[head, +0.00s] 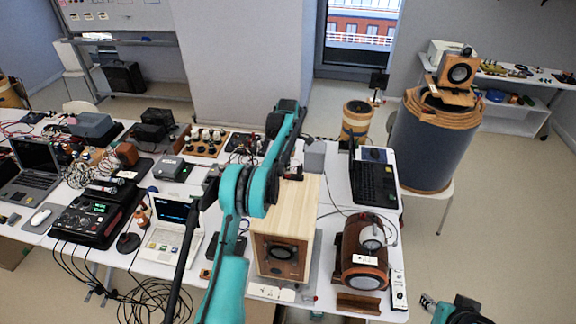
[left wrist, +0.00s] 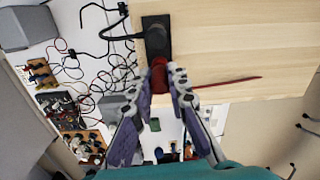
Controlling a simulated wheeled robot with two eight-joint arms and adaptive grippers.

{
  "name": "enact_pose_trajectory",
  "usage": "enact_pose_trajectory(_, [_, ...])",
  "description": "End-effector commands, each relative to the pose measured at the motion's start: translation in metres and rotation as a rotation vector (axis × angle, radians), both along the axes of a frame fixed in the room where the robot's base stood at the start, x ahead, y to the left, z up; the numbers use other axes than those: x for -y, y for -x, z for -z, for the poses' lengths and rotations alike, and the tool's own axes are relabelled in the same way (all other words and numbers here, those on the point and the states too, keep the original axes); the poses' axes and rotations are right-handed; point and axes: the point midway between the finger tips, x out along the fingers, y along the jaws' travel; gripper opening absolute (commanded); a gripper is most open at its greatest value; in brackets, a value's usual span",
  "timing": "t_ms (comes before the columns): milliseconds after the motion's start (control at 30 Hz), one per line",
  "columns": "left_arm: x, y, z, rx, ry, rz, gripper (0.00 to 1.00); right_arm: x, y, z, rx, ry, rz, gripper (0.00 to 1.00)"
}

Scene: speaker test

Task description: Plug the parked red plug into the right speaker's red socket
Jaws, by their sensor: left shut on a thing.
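A light wooden speaker box (head: 285,232) stands in the middle of the table's front part in the head view. My left arm reaches over it to its far side. In the left wrist view, a black terminal plate (left wrist: 156,42) is set in the pale wood (left wrist: 225,45). My left gripper (left wrist: 162,76) is shut on the red plug (left wrist: 158,72), at the plate's lower end. Whether the plug is in a socket is hidden by the fingers. A red cable (left wrist: 230,81) runs right from there. My right gripper (head: 430,303) shows only partly at the lower right.
A reddish-brown rounded wooden unit (head: 362,262) stands to the right of the speaker box. A white laptop (head: 170,235) and a black mixer (head: 95,217) stand to the left. Loose cables (left wrist: 90,75) lie behind the speaker.

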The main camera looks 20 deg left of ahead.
Motion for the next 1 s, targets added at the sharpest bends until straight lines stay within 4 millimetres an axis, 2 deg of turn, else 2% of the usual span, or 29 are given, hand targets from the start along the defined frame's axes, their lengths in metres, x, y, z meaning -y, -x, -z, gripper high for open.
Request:
enact_pose_trajectory(433, [0.0, 0.0, 0.0094, 0.0, 0.0, 0.0, 0.0, 0.0, -0.0001, 0.0065, 0.0, 0.0, 0.0, 0.4])
enact_pose_trajectory(467, [0.0, 0.0, 0.0088, 0.0, 0.0, 0.0, 0.24, 0.0, 0.0, 0.0059, 0.0, 0.0, 0.0, 0.4])
enact_pose_trajectory(500, [0.0, 0.0, 0.0085, 0.0, 0.0, 0.0, 0.34, 0.0, 0.0, 0.0057, 0.0, 0.0, 0.0, 0.4])
enact_pose_trajectory(533, [0.0, 0.0, 0.0084, 0.0, 0.0, 0.0, 0.4, 0.0, 0.0, 0.0057, 0.0, 0.0, 0.0, 0.4])
enact_pose_trajectory(1000, [0.0, 0.0, 0.0019, 0.0, 0.0, 0.0, 0.4, 0.0, 0.0, 0.0021, 0.0, 0.0, 0.0, 0.4])
